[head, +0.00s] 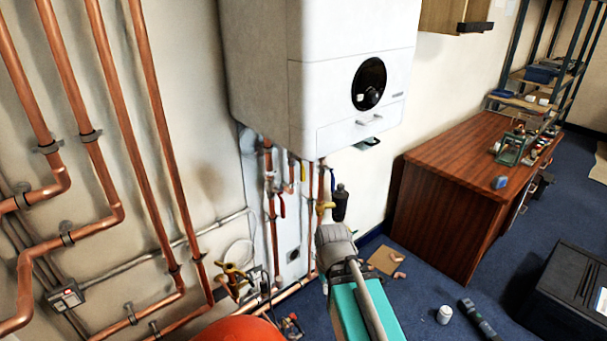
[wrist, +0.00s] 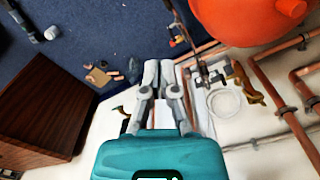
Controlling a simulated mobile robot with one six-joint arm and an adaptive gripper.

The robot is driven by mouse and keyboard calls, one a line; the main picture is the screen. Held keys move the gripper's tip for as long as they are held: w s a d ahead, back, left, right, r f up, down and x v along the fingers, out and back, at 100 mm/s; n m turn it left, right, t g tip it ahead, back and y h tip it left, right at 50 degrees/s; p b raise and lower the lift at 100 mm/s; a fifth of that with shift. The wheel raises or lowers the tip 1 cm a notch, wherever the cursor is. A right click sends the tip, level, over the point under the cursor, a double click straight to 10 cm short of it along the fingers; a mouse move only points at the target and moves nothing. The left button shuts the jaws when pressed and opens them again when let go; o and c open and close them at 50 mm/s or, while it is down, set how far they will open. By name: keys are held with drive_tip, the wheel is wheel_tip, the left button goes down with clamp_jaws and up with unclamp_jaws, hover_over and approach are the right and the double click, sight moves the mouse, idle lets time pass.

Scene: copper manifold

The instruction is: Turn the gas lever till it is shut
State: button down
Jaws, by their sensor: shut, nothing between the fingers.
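A yellow lever (head: 325,207), which I take for the gas lever, sits on a copper pipe under the white boiler (head: 320,60). In the wrist view a small yellow-brown handle (wrist: 122,111) shows left of my fingers; I take it for the same lever. My gripper (wrist: 158,68) is shut and empty, its fingers pointing up in that picture. A gap shows between the fingers and the handle in the picture; depth is unclear. In the head view my arm's end is just below the lever, and the fingertips cannot be made out.
A red lever (head: 282,207) hangs on a pipe to the left. A brass valve (head: 235,277) and a large orange-red round body (head: 238,330) are lower left. A dark cylinder (head: 340,203) hangs right beside the yellow lever. A wooden desk (head: 440,220) stands right.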

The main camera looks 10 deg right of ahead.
drive_tip(key=c, duration=1.1)
unclamp_jaws()
drive_tip(key=shift+w, duration=0.1)
drive_tip(key=shift+o, duration=1.4)
drive_tip(key=shift+w+a+f, duration=0.1)
drive_tip(key=shift+w+a, duration=0.05)
drive_tip(key=shift+w, duration=0.1)
drive_tip(key=shift+o, duration=1.4)
drive_tip(key=w+a+n+t+y+b, duration=0.3)
drive_tip(key=w+y, duration=0.1)
drive_tip(key=w, duration=0.4)
drive_tip(key=shift+w+a+f, duration=0.3)
drive_tip(key=shift+w+f, duration=0.1)
drive_tip(key=shift+f, duration=0.05)
drive_tip(key=n+t+y+b, duration=0.15)
drive_tip(key=t+b, duration=0.55)
drive_tip(key=t, duration=0.7)
approach(304, 173)
drive_tip(key=s+d, duration=0.2)
drive_tip(key=shift+s+a+y, duration=0.25)
drive_tip(key=shift+y, duration=0.2)
drive_tip(key=shift+w, duration=0.15)
drive_tip(key=x, duration=1.3)
drive_tip(key=shift+w+a, duration=0.1)
drive_tip(key=shift+w, duration=0.1)
